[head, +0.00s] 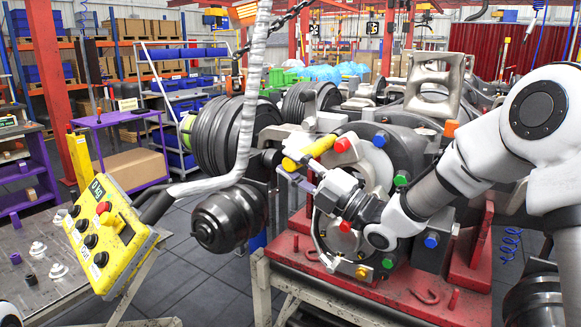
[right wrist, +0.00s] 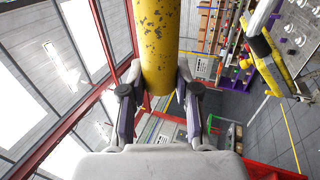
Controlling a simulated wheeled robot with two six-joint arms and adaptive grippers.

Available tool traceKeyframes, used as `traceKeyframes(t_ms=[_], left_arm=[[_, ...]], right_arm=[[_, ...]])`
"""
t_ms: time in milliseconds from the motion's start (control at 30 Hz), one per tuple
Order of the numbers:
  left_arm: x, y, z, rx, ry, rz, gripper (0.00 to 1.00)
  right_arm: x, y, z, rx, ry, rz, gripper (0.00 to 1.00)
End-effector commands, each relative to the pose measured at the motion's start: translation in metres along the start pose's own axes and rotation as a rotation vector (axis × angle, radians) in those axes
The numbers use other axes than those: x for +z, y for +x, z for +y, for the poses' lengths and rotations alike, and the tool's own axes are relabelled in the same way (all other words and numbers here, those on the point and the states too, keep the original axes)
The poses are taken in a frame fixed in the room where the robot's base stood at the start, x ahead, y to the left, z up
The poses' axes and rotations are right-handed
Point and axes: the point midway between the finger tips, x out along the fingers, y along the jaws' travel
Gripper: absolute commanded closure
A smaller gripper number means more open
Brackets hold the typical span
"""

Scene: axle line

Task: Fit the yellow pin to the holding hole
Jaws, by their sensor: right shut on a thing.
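The yellow pin (head: 312,149) is a thick cylinder in front of the axle housing's upper left. It is tilted in the head view. My right gripper (head: 290,170) is shut on it. In the right wrist view the pin (right wrist: 158,45) stands between the two fingers of the gripper (right wrist: 159,95), its yellow paint chipped with dark spots. The axle housing (head: 372,165) has a round grey face with coloured plugs around it. I cannot make out which opening is the holding hole; my wrist covers part of the face. My left gripper is not in view.
The housing stands on a red stand (head: 340,295). A yellow control box (head: 105,235) hangs left of it on a grey cable arm. A black ribbed bellows (head: 215,140) and a dark rounded cylinder (head: 230,217) are close to the gripper's left. Small fittings lie on a table at lower left.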

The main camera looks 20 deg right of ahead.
Motion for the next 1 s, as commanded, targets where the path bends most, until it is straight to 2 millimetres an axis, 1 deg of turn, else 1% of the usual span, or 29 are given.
traceKeyframes(t_ms=[167, 200, 233, 267, 567, 667, 767, 900, 1000], left_arm=[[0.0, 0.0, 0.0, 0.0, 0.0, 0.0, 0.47], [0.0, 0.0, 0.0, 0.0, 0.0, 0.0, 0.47], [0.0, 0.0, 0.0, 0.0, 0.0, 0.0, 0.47], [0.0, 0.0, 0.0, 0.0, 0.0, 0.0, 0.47], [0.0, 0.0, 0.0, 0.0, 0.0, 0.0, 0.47], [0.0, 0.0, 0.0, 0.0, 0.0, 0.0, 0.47], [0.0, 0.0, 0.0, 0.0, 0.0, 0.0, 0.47], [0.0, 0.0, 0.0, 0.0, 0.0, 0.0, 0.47], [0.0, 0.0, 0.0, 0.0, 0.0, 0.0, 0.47]], right_arm=[[0.005, 0.0, 0.001, 0.002, -0.002, 0.001, 1.0], [0.005, 0.0, 0.001, 0.002, -0.002, 0.001, 0.55], [0.005, 0.0, 0.001, 0.002, -0.002, 0.001, 0.44], [0.005, 0.0, 0.001, 0.002, -0.002, 0.001, 0.4], [0.005, -0.001, -0.001, -0.002, 0.001, 0.0, 0.4], [0.005, -0.009, -0.001, -0.001, 0.002, -0.003, 0.4], [0.006, -0.027, 0.0, 0.0, 0.005, -0.005, 0.4], [0.006, -0.064, 0.001, 0.005, 0.007, -0.006, 0.4], [0.006, -0.088, 0.001, 0.005, 0.007, -0.006, 0.4]])
